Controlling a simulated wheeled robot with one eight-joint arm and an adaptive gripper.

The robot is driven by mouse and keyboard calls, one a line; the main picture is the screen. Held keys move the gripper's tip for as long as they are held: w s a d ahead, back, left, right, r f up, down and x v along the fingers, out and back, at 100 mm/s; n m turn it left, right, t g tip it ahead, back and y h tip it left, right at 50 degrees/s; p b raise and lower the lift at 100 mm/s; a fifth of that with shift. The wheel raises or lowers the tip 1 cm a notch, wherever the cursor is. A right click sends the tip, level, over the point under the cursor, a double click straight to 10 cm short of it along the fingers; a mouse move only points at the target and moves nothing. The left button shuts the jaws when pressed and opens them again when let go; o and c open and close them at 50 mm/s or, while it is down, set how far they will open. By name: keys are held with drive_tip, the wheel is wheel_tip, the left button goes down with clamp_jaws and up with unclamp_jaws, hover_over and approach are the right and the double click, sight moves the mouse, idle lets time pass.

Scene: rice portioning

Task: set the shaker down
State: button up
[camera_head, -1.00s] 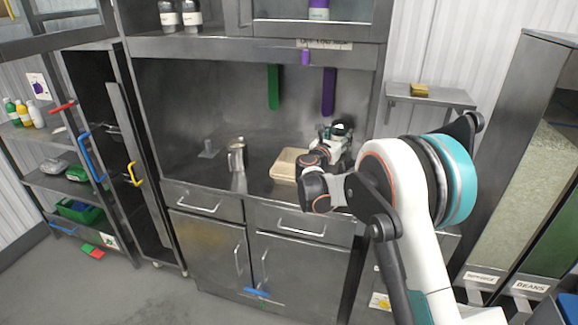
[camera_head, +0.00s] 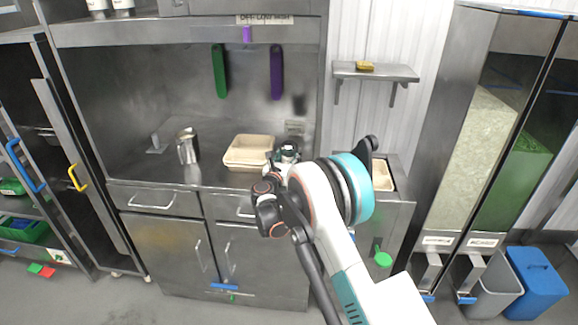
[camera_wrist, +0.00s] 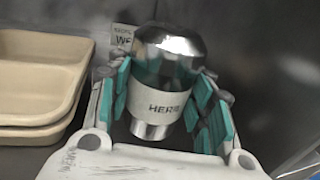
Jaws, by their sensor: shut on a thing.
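The shaker (camera_wrist: 160,95) is a shiny metal cylinder with a domed top and a white band reading "HERB", partly cut by the view's lettering angle. In the wrist view my gripper (camera_wrist: 168,100) is shut on it, with teal pads on both sides. The shaker looks slightly tilted in that view. In the head view my gripper (camera_head: 284,158) is over the right part of the steel counter (camera_head: 215,176), beside the beige trays. The shaker is mostly hidden there by my arm. Whether its base touches the counter I cannot tell.
Stacked beige trays (camera_head: 249,151) lie just left of my gripper; they also show in the wrist view (camera_wrist: 40,85). A metal jug (camera_head: 187,147) stands farther left. A label (camera_wrist: 122,38) is behind the shaker. The back wall is close.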

drive_tip(key=shift+f+b, duration=0.35)
drive_tip(key=shift+f, duration=1.4)
drive_tip(key=shift+f, duration=0.15)
drive_tip(key=o, duration=1.1)
drive_tip(key=shift+r, duration=0.25)
drive_tip(key=p+v, duration=0.2)
drive_tip(key=v, duration=1)
drive_tip(key=shift+f, duration=0.1)
